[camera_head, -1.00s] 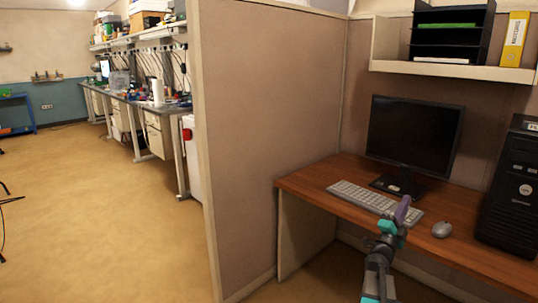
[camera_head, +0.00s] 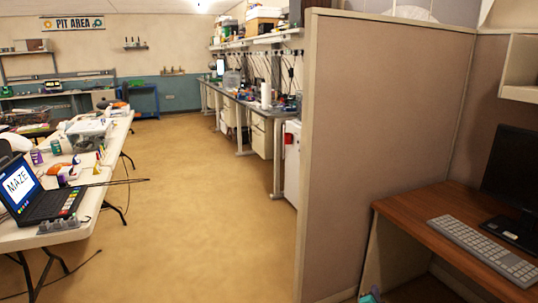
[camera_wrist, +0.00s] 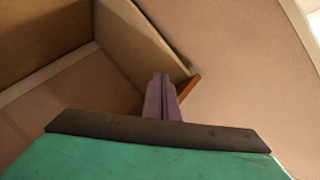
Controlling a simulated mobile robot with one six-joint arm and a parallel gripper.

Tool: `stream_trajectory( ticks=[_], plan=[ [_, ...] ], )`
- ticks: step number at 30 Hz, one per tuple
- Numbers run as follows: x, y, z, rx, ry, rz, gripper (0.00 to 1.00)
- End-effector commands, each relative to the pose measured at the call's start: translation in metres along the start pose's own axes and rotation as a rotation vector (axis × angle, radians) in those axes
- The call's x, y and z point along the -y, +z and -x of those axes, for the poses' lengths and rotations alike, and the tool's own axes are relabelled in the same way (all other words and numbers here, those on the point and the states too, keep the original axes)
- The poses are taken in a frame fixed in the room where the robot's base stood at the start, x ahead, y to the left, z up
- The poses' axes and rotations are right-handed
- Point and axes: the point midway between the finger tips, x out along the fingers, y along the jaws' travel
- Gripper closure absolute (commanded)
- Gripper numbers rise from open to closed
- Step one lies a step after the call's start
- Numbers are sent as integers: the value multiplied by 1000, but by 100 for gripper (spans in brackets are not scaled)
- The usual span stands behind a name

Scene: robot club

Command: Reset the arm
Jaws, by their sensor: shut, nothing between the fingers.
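My gripper (camera_wrist: 161,97) shows in the wrist view as two purple fingers pressed together, with nothing between them. Behind the fingers in that view are beige panels and a small orange-brown corner of the desk (camera_wrist: 188,88). In the head view only a small teal piece of my arm shows at the bottom edge, below the wooden desk. The fingers themselves are out of that view.
A beige partition (camera_head: 385,150) stands right of centre, beside the wooden desk (camera_head: 425,222) with a keyboard (camera_head: 485,248) and monitor (camera_head: 513,180). A white table (camera_head: 95,205) with a laptop (camera_head: 45,195) is at left. Open floor (camera_head: 205,200) lies between.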

Motion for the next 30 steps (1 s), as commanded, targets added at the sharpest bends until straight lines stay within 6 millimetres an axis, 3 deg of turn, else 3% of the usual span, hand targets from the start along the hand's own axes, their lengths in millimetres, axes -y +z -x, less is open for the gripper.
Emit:
stream_trajectory(
  ticks=[1,6,11,15,22,26,30],
  plan=[
    [1,25,9,59,16,26,100],
    [-11,103,40,250,75,123,100],
    [-30,170,81,436,135,229,100],
    [-52,220,125,603,190,333,100],
    [-99,279,211,889,291,522,100],
    [-128,295,261,1047,353,629,100],
    [-158,299,311,1207,423,730,100]
  ],
)
